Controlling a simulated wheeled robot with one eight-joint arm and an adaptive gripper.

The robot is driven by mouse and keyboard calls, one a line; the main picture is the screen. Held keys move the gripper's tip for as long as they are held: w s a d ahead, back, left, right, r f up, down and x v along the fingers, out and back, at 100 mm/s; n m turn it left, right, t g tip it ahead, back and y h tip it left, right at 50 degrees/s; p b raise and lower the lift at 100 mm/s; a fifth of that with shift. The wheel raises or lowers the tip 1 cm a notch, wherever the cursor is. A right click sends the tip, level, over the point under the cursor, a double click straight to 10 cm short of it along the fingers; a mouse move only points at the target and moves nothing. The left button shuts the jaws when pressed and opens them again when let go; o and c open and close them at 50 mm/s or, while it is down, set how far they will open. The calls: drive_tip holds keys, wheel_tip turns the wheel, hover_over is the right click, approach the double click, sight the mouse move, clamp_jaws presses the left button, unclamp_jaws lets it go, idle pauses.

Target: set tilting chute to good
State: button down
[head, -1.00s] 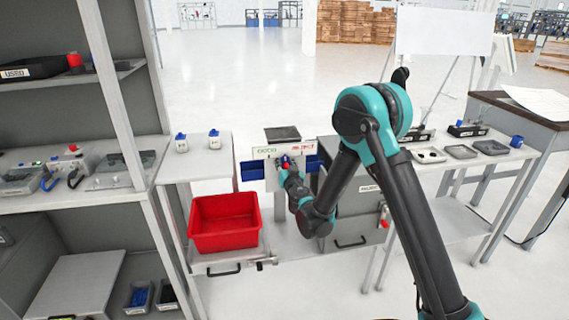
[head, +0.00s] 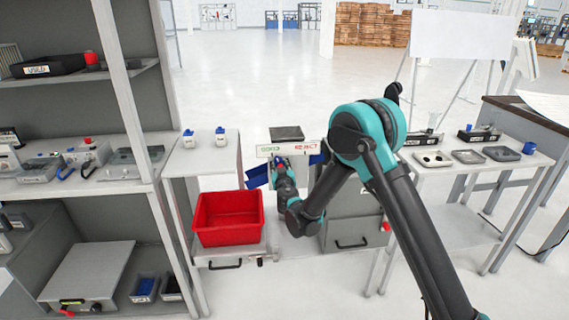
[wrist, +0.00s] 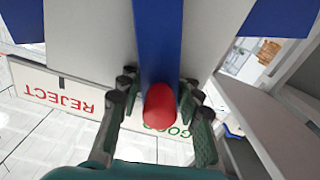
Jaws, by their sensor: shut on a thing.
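The tilting chute stands at the back of the bench behind a white sign (head: 288,149), with GOOD on the left and REJECT on the right in the head view. Its blue trough shows at the left (head: 257,177), sloping down to the left, and higher at the right (head: 316,159). In the wrist view, a blue lever (wrist: 157,40) with a red knob (wrist: 160,106) lies between the fingers of my gripper (wrist: 158,88). My gripper is shut on this lever near the knob. In the head view my gripper (head: 281,166) partly hides the lever.
Two small white-and-blue items (head: 189,139) sit on the left shelf top. A grey cabinet (head: 352,225) is at the right, partly behind my arm. Shelving (head: 120,95) rises at the far left.

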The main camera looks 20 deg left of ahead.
drive_tip(key=shift+s+a+f+n, duration=0.35)
drive_tip(key=shift+s+a+n, duration=0.15)
drive_tip(key=shift+a+n, duration=0.25)
drive_tip(key=c, duration=1.3)
unclamp_jaws()
drive_tip(key=shift+c, duration=0.2)
drive_tip(key=shift+d, duration=0.1)
drive_tip(key=shift+s+d, duration=0.15)
drive_tip(key=shift+s, duration=0.05)
drive_tip(key=v, duration=1.1)
drive_tip(key=shift+s, duration=0.2)
drive_tip(key=shift+d, duration=0.15)
